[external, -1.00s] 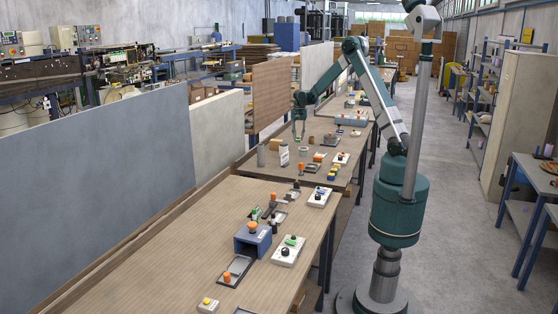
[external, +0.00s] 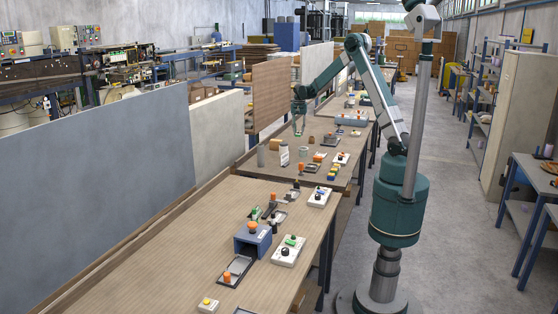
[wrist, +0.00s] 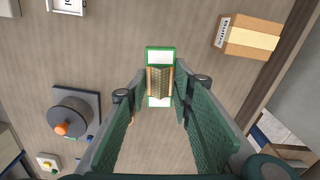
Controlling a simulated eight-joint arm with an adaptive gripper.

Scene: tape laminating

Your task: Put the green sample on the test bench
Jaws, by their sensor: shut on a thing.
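The green sample (wrist: 160,56) is a small white piece with a green edge and a brownish textured band across its middle. In the wrist view it sits between the fingertips of my gripper (wrist: 160,82), which is shut on it. In the external view my gripper (external: 298,127) is small and hangs over the left part of the second wooden table (external: 262,168). The sample cannot be made out clearly there. I cannot tell which surface is the test bench.
The wrist view shows a labelled cardboard box (wrist: 255,38) at upper right and a grey round device (wrist: 70,115) with an orange knob at left. The nearer table (external: 150,245) carries a blue box (external: 252,240) and several small devices along its right side; its left part is clear.

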